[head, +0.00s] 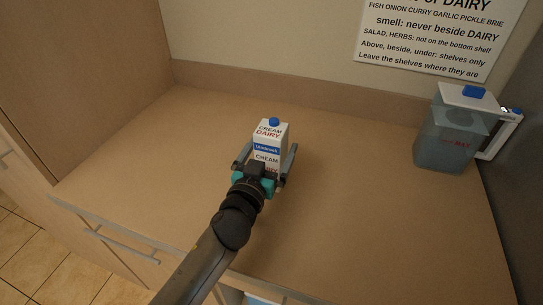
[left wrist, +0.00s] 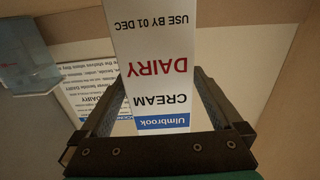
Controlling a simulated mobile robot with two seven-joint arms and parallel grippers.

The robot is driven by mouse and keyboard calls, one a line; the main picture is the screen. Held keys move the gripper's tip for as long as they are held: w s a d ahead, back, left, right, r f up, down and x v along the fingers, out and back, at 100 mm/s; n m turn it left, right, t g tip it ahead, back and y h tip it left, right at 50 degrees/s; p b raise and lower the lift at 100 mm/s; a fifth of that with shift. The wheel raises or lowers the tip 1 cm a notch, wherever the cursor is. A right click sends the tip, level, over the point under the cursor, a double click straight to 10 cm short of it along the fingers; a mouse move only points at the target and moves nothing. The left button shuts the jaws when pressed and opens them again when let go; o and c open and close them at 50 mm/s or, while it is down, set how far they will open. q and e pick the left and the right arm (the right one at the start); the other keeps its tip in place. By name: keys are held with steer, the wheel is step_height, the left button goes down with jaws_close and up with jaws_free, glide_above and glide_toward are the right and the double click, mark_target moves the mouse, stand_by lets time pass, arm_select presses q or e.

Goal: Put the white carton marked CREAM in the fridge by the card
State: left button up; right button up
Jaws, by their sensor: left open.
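The white carton (head: 268,138) marked CREAM and DAIRY, with a blue cap and blue band, stands upright on the brown counter. My left gripper (head: 267,153) is open, with one finger on each side of the carton. In the left wrist view the carton (left wrist: 153,60) appears upside down between the fingers and reads USE BY 01 DEC; I cannot tell whether either finger touches it. The card (head: 430,42) is on the wall at the upper right, its top cut off; it mentions smell, DAIRY and shelves. The fridge cannot be made out. My right gripper is not in view.
A clear jug (head: 450,135) with a white lid and blue top stands at the counter's back right, beside a dark upright panel (head: 518,150). The counter (head: 370,200) is bare around the carton. Drawer fronts with handles (head: 120,246) lie below its front edge.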

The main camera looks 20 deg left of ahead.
arm_select(q)
jaws_close()
stand_by(0.8)
steer(key=shift+r, duration=0.15)
